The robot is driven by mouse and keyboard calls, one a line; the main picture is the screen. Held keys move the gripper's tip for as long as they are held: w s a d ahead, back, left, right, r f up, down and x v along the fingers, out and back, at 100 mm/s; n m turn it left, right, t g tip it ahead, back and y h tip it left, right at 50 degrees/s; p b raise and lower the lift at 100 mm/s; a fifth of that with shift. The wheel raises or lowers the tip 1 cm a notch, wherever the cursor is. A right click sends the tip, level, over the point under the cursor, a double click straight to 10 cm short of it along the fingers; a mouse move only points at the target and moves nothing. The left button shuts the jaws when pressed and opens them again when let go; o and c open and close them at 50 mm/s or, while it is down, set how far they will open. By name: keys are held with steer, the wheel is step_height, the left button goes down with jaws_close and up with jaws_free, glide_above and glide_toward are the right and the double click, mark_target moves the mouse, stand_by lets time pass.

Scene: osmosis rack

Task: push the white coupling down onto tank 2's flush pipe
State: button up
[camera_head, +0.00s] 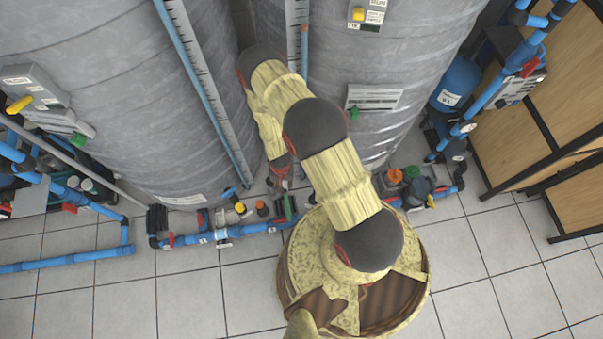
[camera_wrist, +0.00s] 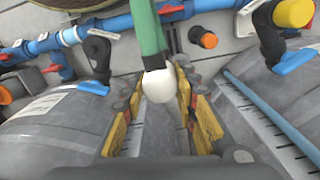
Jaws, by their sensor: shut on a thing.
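The white coupling (camera_wrist: 158,86) sits between my gripper's fingertips in the wrist view, at the end of a green pipe (camera_wrist: 148,32). My gripper (camera_wrist: 160,80) is shut on the coupling, with a yellow-padded finger on each side. The coupling meets the pipe's end in the picture, but I cannot tell how far it is seated. In the head view my gripper (camera_head: 281,170) reaches down between two grey tanks; the coupling cannot be made out there. No label readable here shows which tank is tank 2.
The left tank (camera_head: 110,90) and right tank (camera_head: 375,75) stand close on both sides of my arm. Blue pipes (camera_head: 195,238) with valves run along the tank bases. A black-framed wooden rack (camera_head: 530,90) stands at the right. Tiled floor (camera_head: 180,300) is open in front.

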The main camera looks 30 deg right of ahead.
steer(key=w+r+n, duration=0.2)
steer(key=w+r, duration=0.1)
steer(key=r, duration=1)
steer(key=w+a+r+n, duration=0.1)
steer(key=w+r, duration=0.3)
steer(key=r, duration=1)
steer(key=w+a+r+n, duration=0.1)
steer(key=w+r+n, duration=0.2)
steer(key=r, duration=1)
steer(key=shift+w+r, duration=0.3)
steer(key=shift+w, duration=0.25)
